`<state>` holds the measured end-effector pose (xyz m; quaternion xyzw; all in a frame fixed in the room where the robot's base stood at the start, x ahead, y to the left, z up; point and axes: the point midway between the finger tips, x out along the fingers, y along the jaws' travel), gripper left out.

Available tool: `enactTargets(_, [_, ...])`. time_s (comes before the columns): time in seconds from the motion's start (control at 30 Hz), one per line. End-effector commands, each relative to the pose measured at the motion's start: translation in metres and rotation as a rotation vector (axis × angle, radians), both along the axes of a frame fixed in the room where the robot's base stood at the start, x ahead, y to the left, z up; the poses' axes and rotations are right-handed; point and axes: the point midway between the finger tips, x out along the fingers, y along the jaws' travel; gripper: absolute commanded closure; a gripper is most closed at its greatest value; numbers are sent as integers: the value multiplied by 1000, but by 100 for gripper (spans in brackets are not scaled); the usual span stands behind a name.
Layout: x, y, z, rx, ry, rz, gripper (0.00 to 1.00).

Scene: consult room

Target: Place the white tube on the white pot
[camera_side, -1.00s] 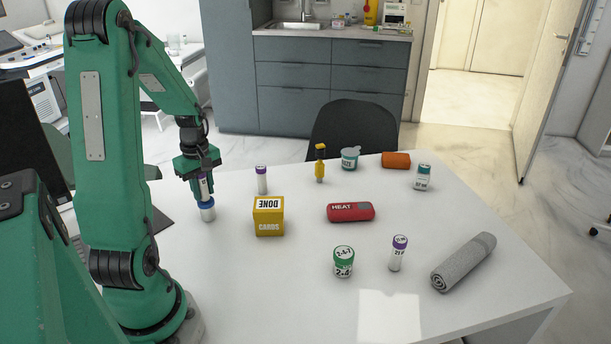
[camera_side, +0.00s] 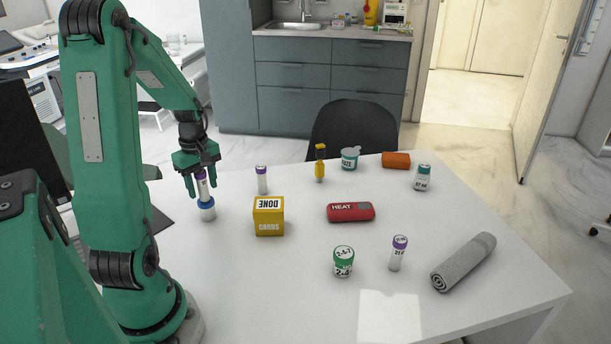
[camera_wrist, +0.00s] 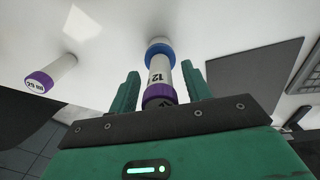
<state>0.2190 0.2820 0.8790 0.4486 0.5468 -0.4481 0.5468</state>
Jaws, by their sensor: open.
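A white tube with a purple cap (camera_side: 202,187) stands upright on top of a white pot with a blue lid (camera_side: 207,211), at the left of the table. In the wrist view the tube (camera_wrist: 161,77) lies between the fingers, its base at the pot's blue lid (camera_wrist: 158,51). My gripper (camera_side: 203,192) is open around the tube, with a gap on each side of it in the wrist view. Two other white tubes with purple caps stand on the table, one behind the yellow box (camera_side: 261,181) and one at the front right (camera_side: 398,254).
A yellow card box (camera_side: 268,216) stands right of the pot. Farther right are a red heat pack (camera_side: 351,212), a green-lidded pot (camera_side: 344,262), a grey roll (camera_side: 464,262), a yellow figure (camera_side: 320,164), teal-lidded containers (camera_side: 350,158) (camera_side: 423,177) and an orange block (camera_side: 396,160).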

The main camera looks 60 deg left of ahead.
Motion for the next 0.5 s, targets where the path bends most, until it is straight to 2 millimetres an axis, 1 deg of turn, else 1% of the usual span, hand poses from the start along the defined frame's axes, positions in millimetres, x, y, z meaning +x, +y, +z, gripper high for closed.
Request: enactTargets(0.5, [0,0,81,2,-2,0,51])
